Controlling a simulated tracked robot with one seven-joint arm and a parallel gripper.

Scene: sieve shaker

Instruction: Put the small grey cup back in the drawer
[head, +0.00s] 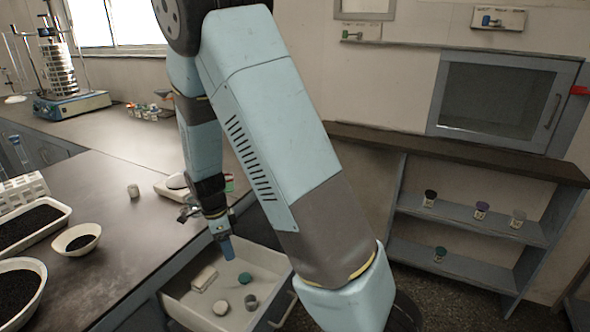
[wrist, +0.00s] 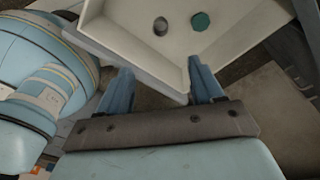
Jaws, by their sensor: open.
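A small grey cup (head: 251,302) stands inside the open drawer (head: 182,308), near its front right. In the wrist view a small grey round thing (wrist: 160,26), seemingly this cup, lies in the drawer (wrist: 120,28) beside a teal round thing (wrist: 200,21). My gripper (head: 227,250) points down over the back part of the drawer, apart from the cup. In the wrist view its two blue fingers (wrist: 160,70) are spread with nothing between them. Another small pale cup (head: 133,190) stands on the dark bench.
A scale (head: 174,188) sits at the bench edge behind my gripper. Bowls of black grains (head: 77,239) stand at left. Shelves with small jars (head: 481,210) are at right.

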